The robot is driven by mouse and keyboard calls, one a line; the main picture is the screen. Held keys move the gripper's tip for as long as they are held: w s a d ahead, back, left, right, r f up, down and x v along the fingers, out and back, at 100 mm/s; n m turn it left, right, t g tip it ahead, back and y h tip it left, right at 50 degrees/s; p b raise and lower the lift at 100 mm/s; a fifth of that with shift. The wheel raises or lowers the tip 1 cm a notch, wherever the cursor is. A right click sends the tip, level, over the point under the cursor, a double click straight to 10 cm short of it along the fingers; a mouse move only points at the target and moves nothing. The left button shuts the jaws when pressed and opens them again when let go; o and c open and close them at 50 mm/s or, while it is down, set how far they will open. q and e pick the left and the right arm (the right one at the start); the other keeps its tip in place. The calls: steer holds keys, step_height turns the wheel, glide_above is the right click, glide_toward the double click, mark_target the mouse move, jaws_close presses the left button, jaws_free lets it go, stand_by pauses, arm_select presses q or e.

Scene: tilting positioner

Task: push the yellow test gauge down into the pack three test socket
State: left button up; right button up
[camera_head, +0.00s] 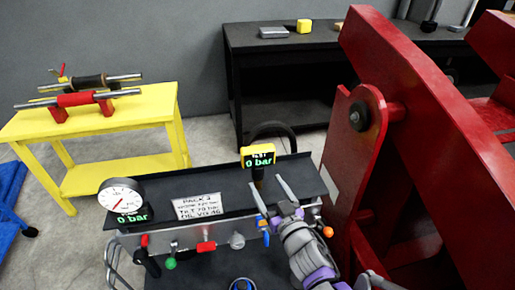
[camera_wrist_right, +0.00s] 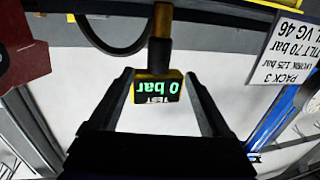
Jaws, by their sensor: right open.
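The yellow test gauge (camera_head: 258,155), its dark face reading 0 bar, stands upright on a dark stem at the back of the pack three unit. My right gripper (camera_head: 267,182) is open just in front of and below the gauge head. In the right wrist view the picture is upside down; the gauge (camera_wrist_right: 158,88) shows between the spread fingers (camera_wrist_right: 158,74), with no clear grip on it. A brass-coloured stem (camera_wrist_right: 162,20) joins the gauge. The socket seat is not clear in the head view. My left gripper is not in view.
A white dial gauge (camera_head: 121,195), a PACK 3 label (camera_head: 198,206) and red and green handles (camera_head: 206,247) sit on the unit's left and front. A large red frame (camera_head: 440,130) stands close on the right. A black hose (camera_head: 272,126) loops behind the gauge.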

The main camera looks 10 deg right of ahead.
mark_target(258, 172)
steer(key=w, duration=0.2)
steer(key=w+a, duration=0.1)
steer(key=w, duration=0.1)
steer(key=shift+w+a+r, duration=0.15)
steer(key=shift+w, duration=0.2)
steer(key=w, duration=0.6)
steer(key=shift+a+f, duration=0.2)
steer(key=shift+s, duration=0.1)
jaws_close()
